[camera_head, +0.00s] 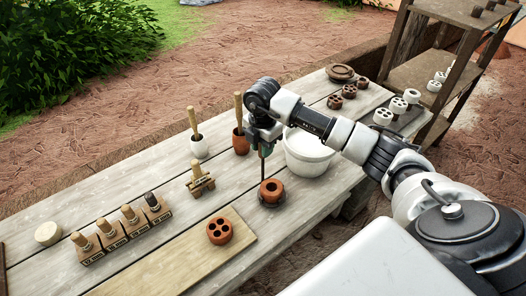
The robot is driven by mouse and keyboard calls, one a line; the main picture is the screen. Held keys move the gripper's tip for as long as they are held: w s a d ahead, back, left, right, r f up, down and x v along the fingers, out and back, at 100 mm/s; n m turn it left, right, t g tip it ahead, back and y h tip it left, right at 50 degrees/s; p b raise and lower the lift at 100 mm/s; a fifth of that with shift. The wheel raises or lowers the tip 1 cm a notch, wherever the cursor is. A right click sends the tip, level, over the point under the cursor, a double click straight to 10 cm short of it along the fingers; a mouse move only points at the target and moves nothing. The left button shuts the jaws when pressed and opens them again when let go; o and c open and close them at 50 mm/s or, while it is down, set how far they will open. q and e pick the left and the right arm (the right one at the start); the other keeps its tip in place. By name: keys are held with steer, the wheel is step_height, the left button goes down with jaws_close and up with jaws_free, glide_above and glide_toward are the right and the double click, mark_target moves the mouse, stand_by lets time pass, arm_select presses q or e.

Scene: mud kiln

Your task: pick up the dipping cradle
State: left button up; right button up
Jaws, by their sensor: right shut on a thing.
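My right gripper (264,145) comes down from its arm over the table and is shut on the upper end of a thin upright stem, which looks like the handle of the dipping cradle (262,169). The cradle's lower part is at a round terracotta piece (271,187) with a hole in its top. A dark rim shows under this piece. I cannot tell whether the cradle is touching the table or just above it. My left gripper is not in view.
A white bucket (308,160) stands close right of the cradle. Left are two pots with wooden sticks (199,147), a small wooden stand (200,182) and several stamps (110,232). A holed terracotta piece (219,231) lies on a board (178,262). Shelves (430,75) stand behind right.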

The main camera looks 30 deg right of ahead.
steer(key=shift+r, duration=0.5)
steer(key=shift+s+d+r+b, duration=0.1)
steer(key=shift+r+b, duration=0.35)
steer(key=shift+r, duration=0.35)
steer(key=s+d+r+b, duration=0.3)
steer(key=s+d+r, duration=0.2)
steer(key=s, duration=0.5)
steer(key=shift+d+r, duration=0.35)
steer(key=shift+r, duration=0.55)
steer(key=shift+w, duration=0.1)
